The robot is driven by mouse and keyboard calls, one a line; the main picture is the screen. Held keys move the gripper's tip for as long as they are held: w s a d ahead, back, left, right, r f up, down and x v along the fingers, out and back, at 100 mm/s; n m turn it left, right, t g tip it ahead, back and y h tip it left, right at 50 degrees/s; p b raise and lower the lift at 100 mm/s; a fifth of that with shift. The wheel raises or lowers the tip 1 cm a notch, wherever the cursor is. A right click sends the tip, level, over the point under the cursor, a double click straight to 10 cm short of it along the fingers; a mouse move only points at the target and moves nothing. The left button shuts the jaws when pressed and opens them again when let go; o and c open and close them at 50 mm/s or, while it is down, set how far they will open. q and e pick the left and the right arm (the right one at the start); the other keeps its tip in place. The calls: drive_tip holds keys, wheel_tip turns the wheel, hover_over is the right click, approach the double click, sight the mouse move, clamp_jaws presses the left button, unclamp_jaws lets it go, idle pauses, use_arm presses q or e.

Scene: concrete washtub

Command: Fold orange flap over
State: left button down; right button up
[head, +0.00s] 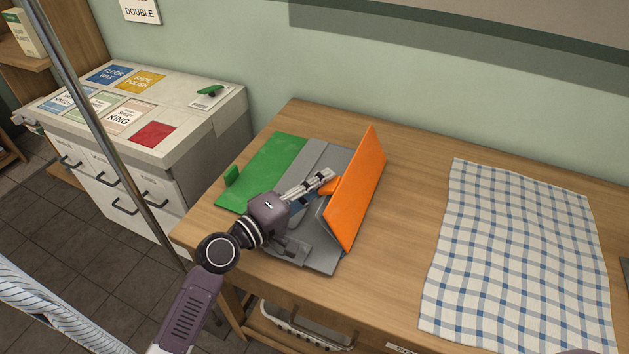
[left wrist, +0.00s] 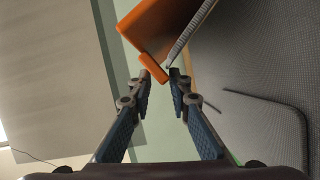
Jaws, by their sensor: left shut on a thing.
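The folding board lies on the wooden table, with a grey base (head: 322,262), a flat green flap (head: 265,168) on its left and an orange flap (head: 358,195) on its right. The orange flap stands up steeply, its top leaning right. My left gripper (head: 328,177) is on the flap's left side, shut on its small orange tab. In the left wrist view the fingertips (left wrist: 160,75) close about the tab (left wrist: 153,68), below the orange flap (left wrist: 160,25). The arm hides part of the grey base. My right gripper is not in view.
A blue-and-white checked cloth (head: 515,260) lies flat on the table at the right. Bare wood (head: 410,210) separates it from the board. A white cabinet (head: 180,130) with labelled cards stands at the left. A metal pole (head: 95,115) crosses the left side.

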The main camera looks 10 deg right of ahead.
use_arm(q)
drive_tip(key=shift+s+d+f+g, duration=0.1)
drive_tip(key=shift+s+f+g, duration=0.1)
drive_tip(key=shift+f, duration=0.25)
drive_tip(key=shift+s+d+f+g, duration=0.1)
drive_tip(key=shift+s+f, duration=0.05)
drive_tip(key=shift+f, duration=0.25)
drive_tip(key=c, duration=2)
unclamp_jaws()
drive_tip(key=shift+c, duration=0.2)
drive_tip(key=shift+d, duration=0.1)
drive_tip(key=v, duration=0.7)
drive_tip(key=shift+r, duration=0.25)
drive_tip(key=shift+s+a+r, duration=0.15)
drive_tip(key=shift+a, duration=0.4)
